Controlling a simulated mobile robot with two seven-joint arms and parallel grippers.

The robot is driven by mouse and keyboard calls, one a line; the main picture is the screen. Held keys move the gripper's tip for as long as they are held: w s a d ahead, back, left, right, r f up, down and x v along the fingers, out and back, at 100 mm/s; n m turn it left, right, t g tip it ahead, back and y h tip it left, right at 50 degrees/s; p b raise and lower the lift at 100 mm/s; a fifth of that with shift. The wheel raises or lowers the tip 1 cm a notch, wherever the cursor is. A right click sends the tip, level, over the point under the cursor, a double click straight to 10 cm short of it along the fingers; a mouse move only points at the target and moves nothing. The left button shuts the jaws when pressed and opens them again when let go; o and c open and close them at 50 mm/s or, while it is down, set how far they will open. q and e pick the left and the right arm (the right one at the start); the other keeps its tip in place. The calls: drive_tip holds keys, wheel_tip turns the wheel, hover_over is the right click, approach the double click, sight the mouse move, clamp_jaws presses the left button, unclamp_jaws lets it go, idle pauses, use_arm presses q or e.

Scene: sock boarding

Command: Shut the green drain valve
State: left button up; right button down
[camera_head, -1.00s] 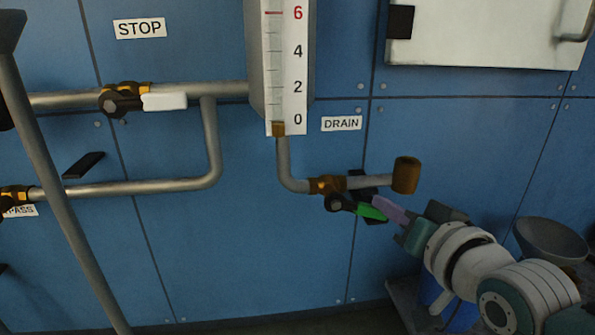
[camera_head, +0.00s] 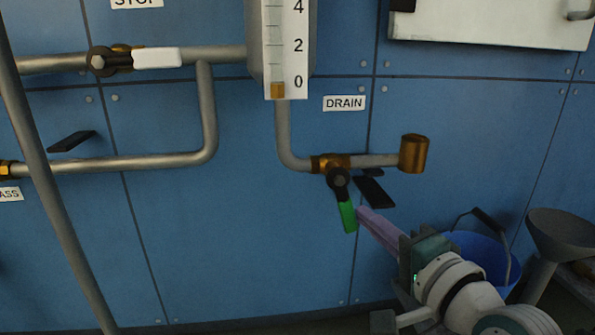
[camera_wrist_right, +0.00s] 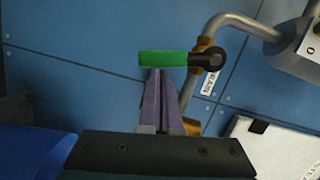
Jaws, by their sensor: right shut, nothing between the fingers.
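The green drain valve handle (camera_head: 347,216) hangs down from its dark hub on the brass valve body (camera_head: 331,163), tilted slightly right at the bottom, across the horizontal drain pipe. The DRAIN label (camera_head: 344,103) is above it. My right gripper (camera_head: 364,213) is shut and empty, its purple fingertips at the right side of the green handle, touching or very close to it. In the right wrist view the green handle (camera_wrist_right: 163,58) lies across the tips of the shut fingers (camera_wrist_right: 156,74). My left gripper is not in view.
A black flat piece (camera_head: 374,191) sits right of the valve. A brass pipe end (camera_head: 414,154) is farther right. A blue bucket (camera_head: 480,262) and a grey funnel (camera_head: 558,238) stand lower right. A white-handled valve (camera_head: 157,58) is upper left.

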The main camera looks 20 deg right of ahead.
drive_tip(key=shift+w+a+f+m+b, duration=0.1)
drive_tip(key=shift+a+f+m+b, duration=0.25)
drive_tip(key=shift+m, duration=0.25)
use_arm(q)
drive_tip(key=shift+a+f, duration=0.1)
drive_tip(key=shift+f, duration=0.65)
use_arm(e)
drive_tip(key=shift+a+f, duration=0.1)
drive_tip(key=shift+a, duration=0.25)
drive_tip(key=shift+w+a, duration=0.1)
